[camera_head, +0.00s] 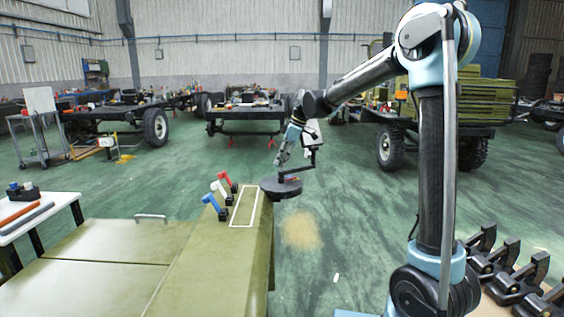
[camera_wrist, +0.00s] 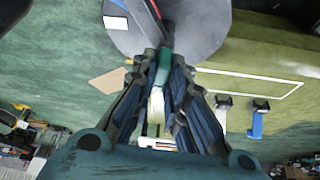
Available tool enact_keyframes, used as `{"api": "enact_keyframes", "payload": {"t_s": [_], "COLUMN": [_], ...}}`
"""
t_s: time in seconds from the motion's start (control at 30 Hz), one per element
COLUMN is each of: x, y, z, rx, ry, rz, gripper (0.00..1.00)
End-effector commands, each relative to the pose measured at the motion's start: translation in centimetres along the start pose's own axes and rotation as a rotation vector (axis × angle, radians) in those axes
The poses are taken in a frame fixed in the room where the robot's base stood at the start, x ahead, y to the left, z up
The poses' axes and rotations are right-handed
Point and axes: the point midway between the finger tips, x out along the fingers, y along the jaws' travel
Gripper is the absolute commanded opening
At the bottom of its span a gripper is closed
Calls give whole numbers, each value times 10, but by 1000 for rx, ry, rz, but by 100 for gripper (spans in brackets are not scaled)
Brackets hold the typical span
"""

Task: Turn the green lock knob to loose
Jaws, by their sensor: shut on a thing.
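The green lock knob (camera_wrist: 163,66) shows as a small green piece between my fingertips in the wrist view. My gripper (camera_wrist: 165,60) is shut on it, and the fingers hide most of it. In the head view my gripper (camera_head: 281,160) points down over a dark round disc (camera_head: 281,188) at the far right edge of the olive bench. The disc also shows in the wrist view (camera_wrist: 205,28), with a dark bar (camera_wrist: 153,14) running across it towards the fingertips. The knob cannot be made out in the head view.
Red (camera_head: 226,179), white (camera_head: 217,189) and blue (camera_head: 210,201) levers stand left of the disc, beside a white outlined rectangle on the olive bench (camera_head: 205,270). A white table (camera_head: 35,215) stands at left. Vehicle frames fill the back; open green floor lies between.

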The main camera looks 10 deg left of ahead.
Motion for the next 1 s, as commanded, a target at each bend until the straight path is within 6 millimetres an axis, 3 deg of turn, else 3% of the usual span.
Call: {"api": "enact_keyframes", "payload": {"t_s": [0.33,0.87,0.9,0.97,1.0], "x": [0,0,0,0,0], "y": [2,2,2,2,2], "z": [2,2,2,2,2], "rx": [-123,-145,-145,-145,-145], "ry": [-4,-5,-5,-4,-4], "rz": [-49,-57,-57,-57,-58], "gripper": [0,0,18,32,33]}}
